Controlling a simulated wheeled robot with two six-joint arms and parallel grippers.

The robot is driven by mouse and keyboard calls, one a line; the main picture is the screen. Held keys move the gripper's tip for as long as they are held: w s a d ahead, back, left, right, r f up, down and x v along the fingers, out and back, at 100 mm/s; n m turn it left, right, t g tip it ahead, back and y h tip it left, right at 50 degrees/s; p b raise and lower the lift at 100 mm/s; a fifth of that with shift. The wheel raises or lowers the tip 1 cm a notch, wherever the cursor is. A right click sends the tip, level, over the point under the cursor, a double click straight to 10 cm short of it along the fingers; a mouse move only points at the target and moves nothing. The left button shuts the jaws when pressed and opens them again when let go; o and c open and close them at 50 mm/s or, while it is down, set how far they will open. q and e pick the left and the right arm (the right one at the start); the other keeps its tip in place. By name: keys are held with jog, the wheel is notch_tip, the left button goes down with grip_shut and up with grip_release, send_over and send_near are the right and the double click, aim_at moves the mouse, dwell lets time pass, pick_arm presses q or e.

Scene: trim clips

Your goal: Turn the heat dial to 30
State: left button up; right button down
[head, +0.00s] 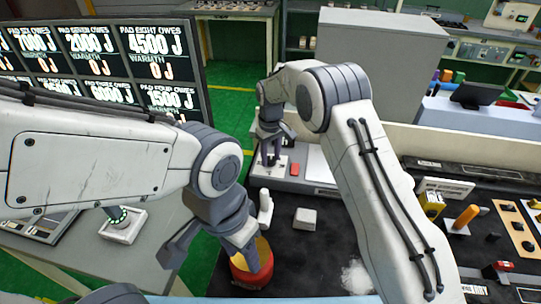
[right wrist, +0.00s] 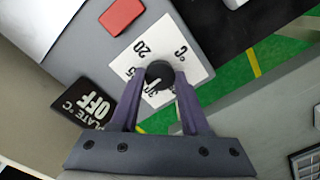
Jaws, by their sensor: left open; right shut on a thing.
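The heat dial is a dark round knob (right wrist: 160,75) on a white scale plate (right wrist: 138,48) in the right wrist view. The plate bears a "20", a "°C" mark and other figures that the fingers partly cover. My right gripper (right wrist: 158,84) is shut on the knob, one finger on each side. The knob's pointer cannot be made out. A black display (right wrist: 92,104) beside the plate reads "PLATE °C OFF". In the head view, my right gripper (head: 270,140) reaches down to the plate (head: 262,170). My left gripper (head: 207,248) is open, lower down.
A red cup-like thing with a yellow inside (head: 252,268) stands by my left gripper's fingers. A small white block (head: 305,219) lies on the dark mat. A red button (right wrist: 121,14) is near the dial. A large screen (head: 110,60) stands at left.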

aim_at(270, 159)
jog(key=n, duration=0.5)
jog(key=shift+w+r, duration=0.1)
jog(key=shift+n, duration=0.4)
jog(key=shift+c, duration=1.9)
grip_release()
jog(key=shift+r, duration=0.45)
notch_tip(270, 159, up, 10)
jog(key=b, duration=0.1)
jog(key=shift+f+b, duration=0.25)
jog(key=shift+b, duration=0.15)
